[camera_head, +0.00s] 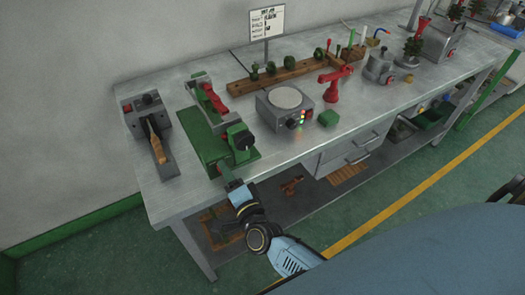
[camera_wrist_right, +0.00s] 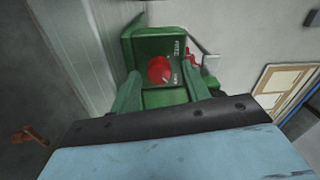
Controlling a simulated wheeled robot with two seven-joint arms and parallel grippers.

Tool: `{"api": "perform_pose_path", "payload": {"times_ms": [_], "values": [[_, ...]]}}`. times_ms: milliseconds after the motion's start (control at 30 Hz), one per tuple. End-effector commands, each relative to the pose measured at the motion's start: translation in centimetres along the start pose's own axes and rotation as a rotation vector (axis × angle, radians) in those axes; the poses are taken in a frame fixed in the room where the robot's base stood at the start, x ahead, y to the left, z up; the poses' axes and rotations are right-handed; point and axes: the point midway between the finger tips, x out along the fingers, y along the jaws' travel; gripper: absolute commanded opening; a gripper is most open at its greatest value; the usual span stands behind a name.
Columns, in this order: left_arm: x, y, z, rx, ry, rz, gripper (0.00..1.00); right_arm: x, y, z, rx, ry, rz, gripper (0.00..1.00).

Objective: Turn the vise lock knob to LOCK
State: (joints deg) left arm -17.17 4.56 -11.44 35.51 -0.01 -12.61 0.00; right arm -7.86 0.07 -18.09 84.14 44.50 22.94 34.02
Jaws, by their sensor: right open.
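A green vise (camera_head: 215,145) stands at the bench's front edge, with a black round part (camera_head: 243,138) and red jaw parts (camera_head: 213,98) on top. In the right wrist view a round red knob (camera_wrist_right: 160,69) sits on the vise's green face (camera_wrist_right: 146,46), with small white lettering to its right, too small to read surely. My right gripper (camera_head: 229,178) is at the vise's front, just off the bench edge. In the right wrist view its open fingers (camera_wrist_right: 162,76) lie on either side of the knob; contact cannot be told. My left gripper is not in view.
A grey device with a wooden handle (camera_head: 156,140) stands left of the vise. A round-topped grey unit (camera_head: 285,105) stands to its right, beside a small green block (camera_head: 328,118).

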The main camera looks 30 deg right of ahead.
Motion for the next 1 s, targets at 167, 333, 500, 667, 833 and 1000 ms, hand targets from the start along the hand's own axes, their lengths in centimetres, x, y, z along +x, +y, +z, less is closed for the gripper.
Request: {"api": "perform_pose_path", "payload": {"times_ms": [167,333,500,667,833,1000], "values": [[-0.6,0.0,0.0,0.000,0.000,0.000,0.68,0.0,0.0,-0.1,-0.110,-0.006,0.002,0.48],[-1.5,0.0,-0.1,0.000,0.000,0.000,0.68,0.0,-0.2,-0.1,-0.350,-0.016,0.000,0.48],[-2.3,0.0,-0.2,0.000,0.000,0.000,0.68,0.0,-0.2,-0.1,-0.607,-0.028,-0.003,0.48],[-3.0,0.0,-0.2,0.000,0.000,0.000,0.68,0.0,-0.3,-0.1,-0.835,-0.038,-0.006,0.48],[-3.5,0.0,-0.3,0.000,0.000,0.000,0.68,0.0,-0.3,-0.1,-1.062,-0.049,-0.008,0.48],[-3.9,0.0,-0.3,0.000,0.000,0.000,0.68,0.0,-0.3,-0.1,-1.276,-0.058,-0.010,0.48]]}}
